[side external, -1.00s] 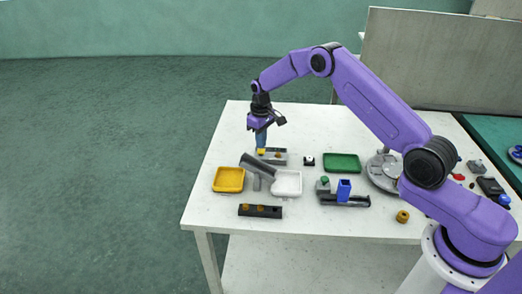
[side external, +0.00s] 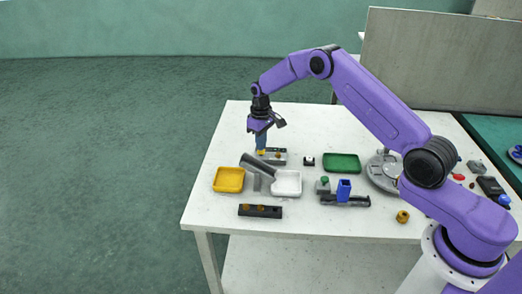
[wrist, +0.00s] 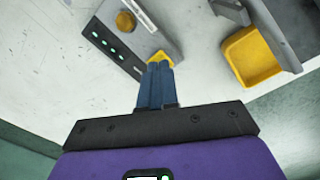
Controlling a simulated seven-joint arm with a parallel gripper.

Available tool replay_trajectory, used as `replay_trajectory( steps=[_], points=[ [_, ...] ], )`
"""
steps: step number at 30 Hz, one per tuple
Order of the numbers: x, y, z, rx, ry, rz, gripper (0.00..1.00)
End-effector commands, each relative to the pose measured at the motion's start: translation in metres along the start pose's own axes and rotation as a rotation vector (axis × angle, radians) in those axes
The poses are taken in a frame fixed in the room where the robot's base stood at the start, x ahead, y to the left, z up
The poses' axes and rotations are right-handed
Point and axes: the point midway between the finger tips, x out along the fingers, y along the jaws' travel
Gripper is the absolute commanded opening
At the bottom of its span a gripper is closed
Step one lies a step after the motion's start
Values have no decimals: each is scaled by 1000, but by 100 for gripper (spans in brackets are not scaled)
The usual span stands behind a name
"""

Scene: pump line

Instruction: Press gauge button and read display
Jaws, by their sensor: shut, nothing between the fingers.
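The gauge unit (wrist: 150,38) is a grey block on the white table, below my gripper; it also shows in the side view (side external: 277,160). In the side view my gripper (side external: 261,149) is right over the button. The tips partly hide it, and I cannot tell whether they touch.
A grey angled tube (side external: 258,165) stands close in front of the gauge, between a yellow tray (side external: 229,180) and a white tray (side external: 288,183). A black block (side external: 260,211) lies nearer the front. A green tray (side external: 342,163) is to the right.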

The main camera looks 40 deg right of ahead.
Motion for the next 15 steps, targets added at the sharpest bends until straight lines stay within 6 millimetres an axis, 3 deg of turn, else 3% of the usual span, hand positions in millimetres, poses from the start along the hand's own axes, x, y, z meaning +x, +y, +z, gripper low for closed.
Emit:
replay_trajectory(
  steps=[15],
  points=[
    [10, 0, 0, 0, 0, 0, 0]
  ],
)
